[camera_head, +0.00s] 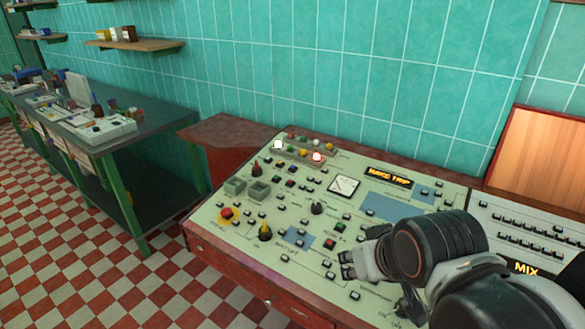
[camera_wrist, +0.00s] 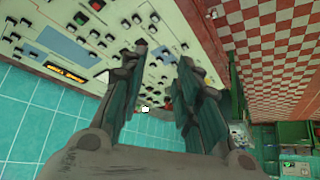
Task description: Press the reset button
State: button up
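A pale control panel (camera_head: 210,240) fills the lower middle of the head view, with many small buttons. I cannot read which one is labelled reset. A red button (camera_head: 329,243) and a green button (camera_head: 340,226) sit near its middle; a red mushroom button on a yellow base (camera_head: 226,213) is at its left. My gripper (camera_head: 346,264) is over the panel's front right part, just right of and below the red button. In the wrist view my gripper (camera_wrist: 163,56) has its two fingers apart with nothing between them. I cannot tell whether a fingertip touches the panel.
An amber display (camera_head: 388,177) and a dial meter (camera_head: 344,185) are on the panel. Several lamps are at its back; a white lamp (camera_head: 278,145) and a red lamp (camera_head: 317,157) glow. A cluttered workbench (camera_head: 155,122) stands left. The checkered floor (camera_head: 60,240) between is clear.

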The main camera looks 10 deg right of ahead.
grip_shut()
dwell(1.0)
